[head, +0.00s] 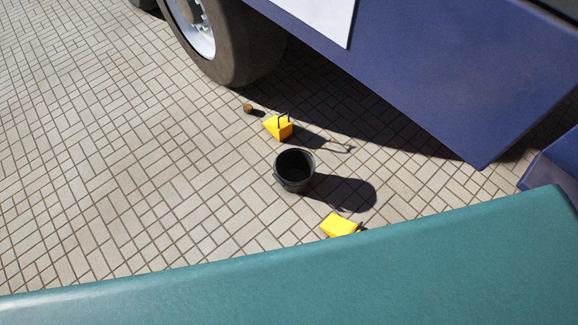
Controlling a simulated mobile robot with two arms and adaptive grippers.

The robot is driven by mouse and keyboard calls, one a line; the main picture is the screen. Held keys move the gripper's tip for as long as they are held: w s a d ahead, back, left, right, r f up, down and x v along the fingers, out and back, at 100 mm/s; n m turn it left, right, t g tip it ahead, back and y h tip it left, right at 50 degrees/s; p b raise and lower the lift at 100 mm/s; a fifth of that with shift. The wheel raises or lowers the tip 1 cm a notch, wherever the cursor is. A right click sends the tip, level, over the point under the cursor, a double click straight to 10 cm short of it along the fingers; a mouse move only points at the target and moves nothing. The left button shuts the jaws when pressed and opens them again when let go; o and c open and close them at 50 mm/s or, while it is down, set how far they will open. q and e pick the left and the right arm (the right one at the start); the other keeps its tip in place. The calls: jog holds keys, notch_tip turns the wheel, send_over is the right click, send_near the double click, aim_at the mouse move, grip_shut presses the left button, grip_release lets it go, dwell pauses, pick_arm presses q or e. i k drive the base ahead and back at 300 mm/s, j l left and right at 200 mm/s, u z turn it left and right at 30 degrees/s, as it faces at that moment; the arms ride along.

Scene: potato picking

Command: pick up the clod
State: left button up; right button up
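A small brown lump (248,108) lies on the paving in the head view, left of the dark tyre's shadow. It may be the clod, but it is too small for me to tell whether it is a clod or a potato. Nothing is touching it. Neither of my grippers is in view.
A black bucket (283,178) stands upright on the paving, with no contents visible. One yellow block (279,127) sits near the lump, another (340,225) nearer me. A large wheel (229,55) and blue vehicle body (440,75) are behind. The paving at left is clear.

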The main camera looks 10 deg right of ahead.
aim_at(248, 108)
jog(key=i+j, duration=0.2)
jog(key=i+j+z, duration=0.15)
jog(key=j, duration=0.25)
jog(key=i+j, duration=0.15)
jog(key=j, duration=0.2)
jog(key=i+j+z, duration=0.15)
jog(key=j, duration=0.15)
jog(key=i+j, duration=0.15)
jog(key=j, duration=0.2)
jog(key=z, duration=0.05)
